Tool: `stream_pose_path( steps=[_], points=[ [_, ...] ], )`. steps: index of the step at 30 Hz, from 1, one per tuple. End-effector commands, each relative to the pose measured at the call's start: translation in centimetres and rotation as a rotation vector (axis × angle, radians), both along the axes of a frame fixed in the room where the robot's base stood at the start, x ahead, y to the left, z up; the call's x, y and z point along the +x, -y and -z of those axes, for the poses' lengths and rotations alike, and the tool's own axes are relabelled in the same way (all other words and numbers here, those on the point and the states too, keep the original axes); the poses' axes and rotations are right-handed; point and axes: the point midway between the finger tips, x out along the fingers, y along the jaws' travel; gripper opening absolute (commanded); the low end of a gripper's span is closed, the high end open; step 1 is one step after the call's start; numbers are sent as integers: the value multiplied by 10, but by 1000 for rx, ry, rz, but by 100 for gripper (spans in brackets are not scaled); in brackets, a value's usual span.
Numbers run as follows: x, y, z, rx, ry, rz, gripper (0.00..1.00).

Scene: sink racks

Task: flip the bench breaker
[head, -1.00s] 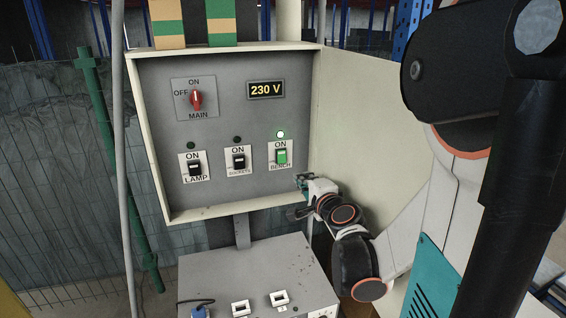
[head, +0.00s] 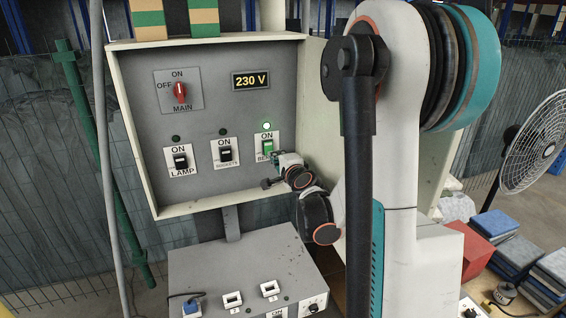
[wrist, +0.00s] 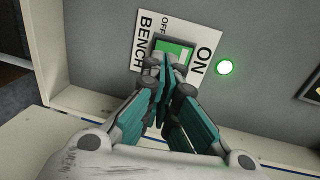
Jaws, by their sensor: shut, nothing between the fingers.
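The bench breaker (head: 268,147) is a green switch on a white label at the right of the grey panel, and the round lamp (head: 266,126) above it glows green. In the wrist view the breaker (wrist: 174,49) sits between the words OFF and ON, with its lit lamp (wrist: 225,67) on the ON side. My gripper (head: 277,158) is at the lower edge of the breaker's label in the head view. In the wrist view my gripper (wrist: 165,76) is shut and empty, its tips in front of the breaker and hiding part of it. I cannot tell whether they touch.
The lamp breaker (head: 180,160) and the sockets breaker (head: 225,153) are black, with dark lamps. The red main knob (head: 180,90) and the 230 V display (head: 251,80) are above. The cabinet's raised rim and a grey box (head: 245,270) below border the space.

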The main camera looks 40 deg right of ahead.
Motion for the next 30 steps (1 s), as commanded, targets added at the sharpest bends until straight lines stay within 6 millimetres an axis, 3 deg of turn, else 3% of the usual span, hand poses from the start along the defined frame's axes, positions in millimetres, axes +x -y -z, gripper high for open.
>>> stream_pose_path(
  steps=[7,30],
  points=[
    [20,7,3,-1,0,0,0],
    [28,9,7,0,0,0,0]
  ],
)
